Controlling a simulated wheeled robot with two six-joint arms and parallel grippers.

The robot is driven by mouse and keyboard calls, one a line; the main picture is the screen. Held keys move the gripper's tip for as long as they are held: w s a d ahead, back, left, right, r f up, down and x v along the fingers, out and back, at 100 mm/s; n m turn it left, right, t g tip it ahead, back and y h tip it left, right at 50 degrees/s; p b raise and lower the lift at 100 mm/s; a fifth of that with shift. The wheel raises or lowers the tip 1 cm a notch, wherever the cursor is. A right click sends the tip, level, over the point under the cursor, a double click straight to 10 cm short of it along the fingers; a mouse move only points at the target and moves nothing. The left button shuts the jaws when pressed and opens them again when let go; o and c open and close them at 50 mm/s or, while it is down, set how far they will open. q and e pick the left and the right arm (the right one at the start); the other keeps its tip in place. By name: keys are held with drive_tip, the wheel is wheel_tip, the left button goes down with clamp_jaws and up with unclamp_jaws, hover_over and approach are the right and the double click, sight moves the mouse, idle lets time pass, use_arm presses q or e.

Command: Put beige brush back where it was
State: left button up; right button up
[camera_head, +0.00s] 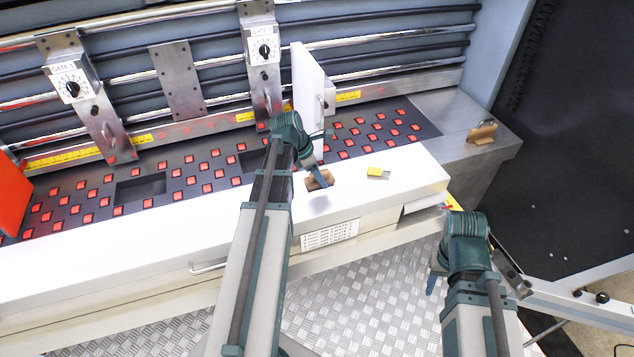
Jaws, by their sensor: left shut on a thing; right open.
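A second brown brush or block (483,134) with a dark handle stands on the grey metal surface at the right. My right gripper (434,280) is low, in front of the machine at the right, and mostly hidden by its own wrist. It is open and away from both brushes.
A small yellow-and-metal item (376,172) lies on the ledge right of the held brush. A white upright plate (307,95) stands behind my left gripper. Behind the ledge is a dark bed with red squares (190,180). An orange panel (12,195) is at far left.

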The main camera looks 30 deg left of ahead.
sight(317, 182)
use_arm(q)
drive_tip(key=f+b, duration=0.1)
drive_tip(key=a+f+b, duration=0.1)
drive_tip(key=f+b, duration=0.1)
drive_tip(key=shift+w, duration=0.2)
drive_tip(key=shift+f+b, duration=0.3)
drive_tip(key=shift+f, duration=0.05)
drive_tip(key=shift+f, duration=0.15)
drive_tip(key=o, duration=1.2)
drive_tip(key=shift+s+r+p, duration=0.1)
drive_tip(key=shift+r+p, duration=0.35)
drive_tip(key=shift+r, duration=0.15)
drive_tip(key=p+v, duration=1)
drive_tip(key=v, duration=0.1)
drive_tip(key=shift+a+r, duration=0.1)
drive_tip(key=shift+a, duration=0.05)
